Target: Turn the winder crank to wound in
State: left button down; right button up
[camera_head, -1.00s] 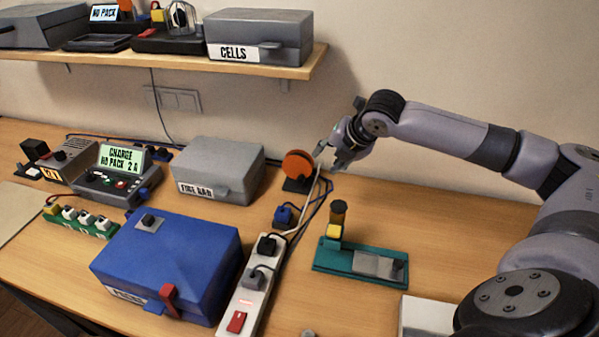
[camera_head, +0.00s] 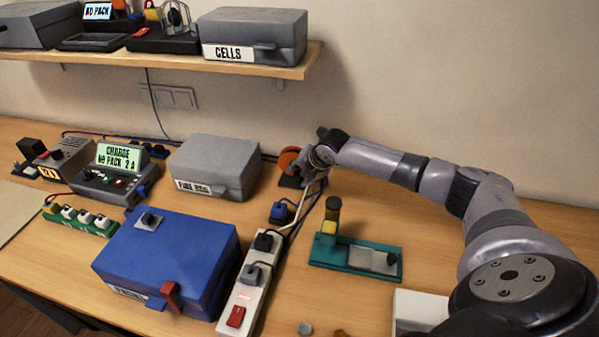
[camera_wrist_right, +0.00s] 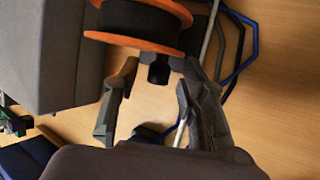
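The winder is an orange-flanged spool (camera_head: 288,158) standing on the table near the wall, partly hidden by my right gripper in the head view. The right wrist view shows its orange rim (camera_wrist_right: 138,42) and dark drum at the top. A black crank knob (camera_wrist_right: 158,73) sticks out from it toward me. My right gripper (camera_head: 310,178) is at the winder. In the wrist view its two fingers (camera_wrist_right: 155,108) are apart, with the knob near the gap between them; contact cannot be told. My left gripper is not in view.
A grey box (camera_head: 214,160) stands left of the winder. A white power strip (camera_head: 246,293) and blue box (camera_head: 170,262) lie in front. A green board (camera_head: 355,257) lies to the right.

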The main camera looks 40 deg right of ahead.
jog(key=shift+c, duration=0.4)
grip_shut()
